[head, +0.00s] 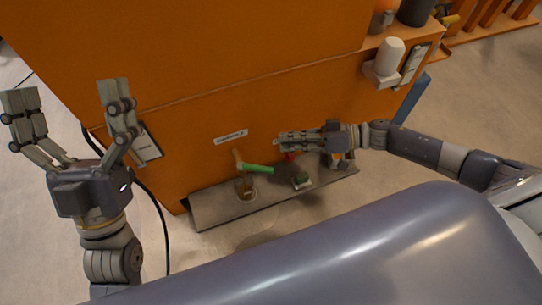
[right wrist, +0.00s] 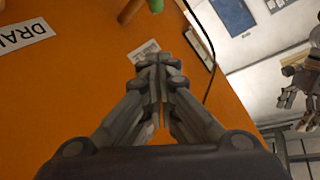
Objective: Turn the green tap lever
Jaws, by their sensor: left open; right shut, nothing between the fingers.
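The green tap lever (head: 258,169) sticks out to the right from a brass-coloured tap (head: 238,160) on the orange cabinet front, below a white label. In the right wrist view its green end (right wrist: 156,5) shows at the top edge. My right gripper (head: 280,140) is shut and empty, to the right of the lever and a little above it in the head view, apart from it. In the right wrist view the fingertips (right wrist: 160,62) meet in front of the orange panel. My left gripper (head: 68,95) is open and empty, far left of the tap and raised.
The white label (head: 230,137) is above the tap. A white cup-like item (head: 388,57) sits on a bracket at upper right. A black cable hangs at left.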

